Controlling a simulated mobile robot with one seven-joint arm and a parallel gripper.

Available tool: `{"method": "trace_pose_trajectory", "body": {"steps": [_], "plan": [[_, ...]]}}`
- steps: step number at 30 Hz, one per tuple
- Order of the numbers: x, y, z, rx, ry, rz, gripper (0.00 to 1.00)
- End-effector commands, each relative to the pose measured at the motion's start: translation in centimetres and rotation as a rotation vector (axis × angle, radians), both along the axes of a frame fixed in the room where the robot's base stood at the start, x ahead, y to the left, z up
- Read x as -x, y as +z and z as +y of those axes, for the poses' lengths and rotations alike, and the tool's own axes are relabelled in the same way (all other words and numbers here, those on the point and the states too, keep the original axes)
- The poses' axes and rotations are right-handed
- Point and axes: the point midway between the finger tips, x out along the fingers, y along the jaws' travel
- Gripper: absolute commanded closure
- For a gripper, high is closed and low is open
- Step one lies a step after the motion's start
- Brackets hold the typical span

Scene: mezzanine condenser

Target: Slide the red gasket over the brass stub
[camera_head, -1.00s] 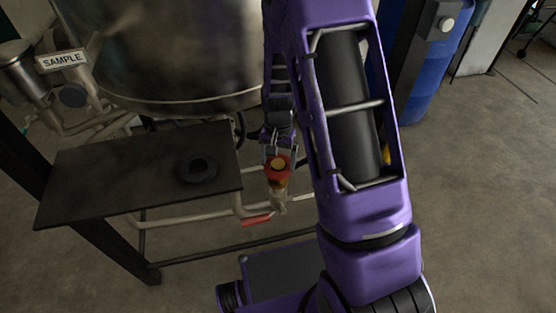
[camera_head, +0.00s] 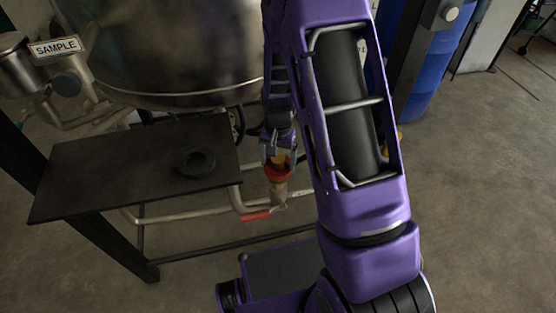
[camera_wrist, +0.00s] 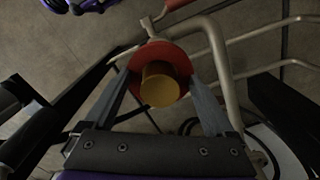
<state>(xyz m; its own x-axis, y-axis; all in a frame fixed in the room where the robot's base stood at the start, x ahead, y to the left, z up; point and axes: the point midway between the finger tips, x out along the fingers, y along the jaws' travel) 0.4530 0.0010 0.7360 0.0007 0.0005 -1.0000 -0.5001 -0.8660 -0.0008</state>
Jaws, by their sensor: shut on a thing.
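The red gasket (camera_head: 277,175) is a flat ring around the brass stub (camera_head: 283,163), low on it. The stub's end stands out through the hole on the gripper side. In the wrist view the round brass end (camera_wrist: 160,91) sits inside the red ring (camera_wrist: 176,53), slightly low of its middle. My gripper (camera_head: 278,158) points down from above, its two fingers shut on opposite edges of the gasket, as the wrist view also shows (camera_wrist: 160,78). The gasket's underside and its seat on the pipe are hidden.
A dark shelf (camera_head: 110,170) with a black ring (camera_head: 196,163) lies left of the stub. A steel vessel (camera_head: 170,50) stands behind. A pipe with a red handle (camera_head: 256,215) runs below. A blue drum (camera_head: 430,70) stands at the right; open floor lies right.

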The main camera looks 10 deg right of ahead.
Motion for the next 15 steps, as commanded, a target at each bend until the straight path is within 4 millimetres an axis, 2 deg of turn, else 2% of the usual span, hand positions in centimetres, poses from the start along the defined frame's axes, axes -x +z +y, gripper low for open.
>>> {"method": "trace_pose_trajectory", "body": {"steps": [15], "plan": [[0.0, -1.3, 0.0, 0.000, 0.000, -0.001, 0.63]]}}
